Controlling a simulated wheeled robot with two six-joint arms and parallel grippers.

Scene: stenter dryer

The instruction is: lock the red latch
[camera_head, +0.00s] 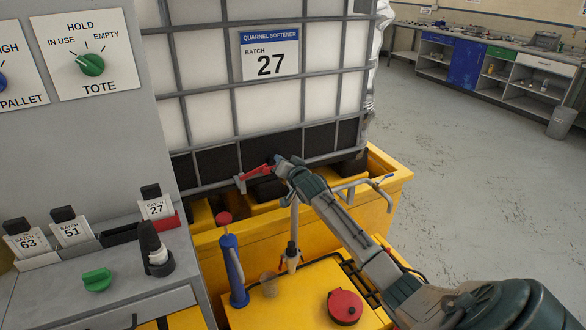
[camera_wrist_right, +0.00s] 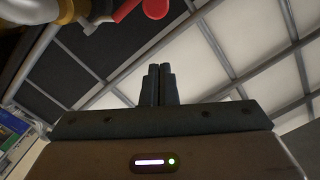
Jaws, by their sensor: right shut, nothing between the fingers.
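The red latch (camera_head: 256,172) is a thin red handle low on the front of the caged white tote, just above the yellow base. Its red end also shows at the top edge of the right wrist view (camera_wrist_right: 126,10). My right gripper (camera_head: 279,160) is at the right end of the latch; I cannot tell whether they touch. In the right wrist view its fingers (camera_wrist_right: 158,84) are together and empty, with the red part beyond their tips. The gripper hides part of the latch's right end. My left gripper is not in view.
The tote (camera_head: 205,60) carries a "Batch 27" label (camera_head: 270,54). Below stand a yellow base (camera_head: 385,205), a blue pump-like cylinder (camera_head: 234,270) and a red round cap (camera_head: 344,306). A grey console (camera_head: 60,285) with batch tags is at left. Open floor (camera_head: 470,150) lies right.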

